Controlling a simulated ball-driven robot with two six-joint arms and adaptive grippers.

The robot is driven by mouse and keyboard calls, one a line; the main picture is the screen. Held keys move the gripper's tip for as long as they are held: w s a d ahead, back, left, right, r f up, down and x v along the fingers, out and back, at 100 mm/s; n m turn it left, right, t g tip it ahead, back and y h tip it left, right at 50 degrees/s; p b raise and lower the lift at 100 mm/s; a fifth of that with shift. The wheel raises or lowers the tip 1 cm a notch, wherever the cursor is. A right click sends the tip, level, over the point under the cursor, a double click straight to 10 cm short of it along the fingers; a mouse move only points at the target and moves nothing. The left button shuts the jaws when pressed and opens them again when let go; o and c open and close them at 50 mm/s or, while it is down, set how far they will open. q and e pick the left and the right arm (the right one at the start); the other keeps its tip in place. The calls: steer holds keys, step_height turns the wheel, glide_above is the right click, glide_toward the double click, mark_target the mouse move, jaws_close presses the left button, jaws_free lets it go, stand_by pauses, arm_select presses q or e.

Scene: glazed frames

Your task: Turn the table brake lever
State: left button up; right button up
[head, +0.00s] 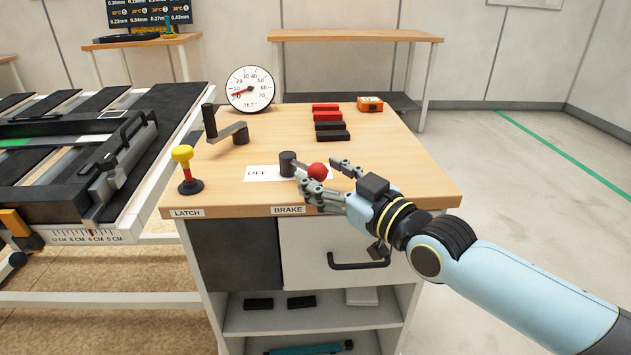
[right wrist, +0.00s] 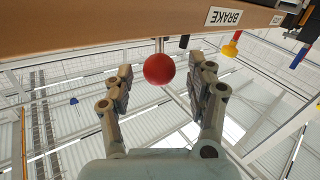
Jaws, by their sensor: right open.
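The brake lever has a dark pivot post (head: 287,163) and a red ball knob (head: 318,171). It stands at the front of the wooden bench top, above the BRAKE label (head: 288,210), with its knob to the right of the post. A white plate reading OFF (head: 258,173) lies beside the post. My right gripper (head: 322,177) is open around the knob in the head view. In the right wrist view the red knob (right wrist: 159,69) sits between and just beyond the spread fingertips (right wrist: 160,80); I cannot tell whether they touch it. My left gripper is not in view.
A yellow-topped latch knob (head: 183,156) and a black crank (head: 225,128) stand left of the lever. A round dial (head: 249,89), red and black blocks (head: 328,122) and an orange box (head: 370,104) sit farther back. The bench's right side is clear.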

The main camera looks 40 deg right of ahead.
steer(key=shift+w+b, duration=0.3)
steer(key=shift+w, duration=0.75)
steer(key=shift+c, duration=0.2)
jaws_close()
